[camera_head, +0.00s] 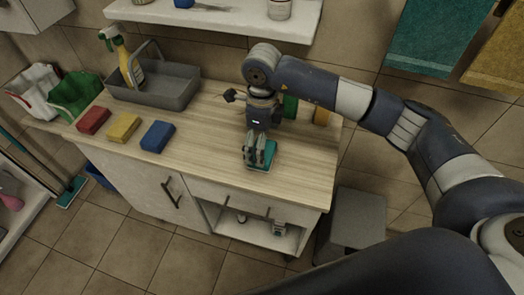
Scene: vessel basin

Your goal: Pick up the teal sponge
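The teal sponge (270,159) lies on the wooden counter near its front edge, right of the middle. My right gripper (258,157) points down at the sponge. Its fingers cover the sponge's left and middle part, so only its right side and some edges show clearly. I cannot tell whether the fingers press on the sponge or stand open around it. My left gripper is not in view.
Red (94,121), yellow (124,127) and blue (158,136) sponges lie in a row on the left of the counter (205,145). A grey caddy (180,92) with a spray bottle (131,68) stands behind them. Green (290,106) and orange (322,115) items stand behind my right arm.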

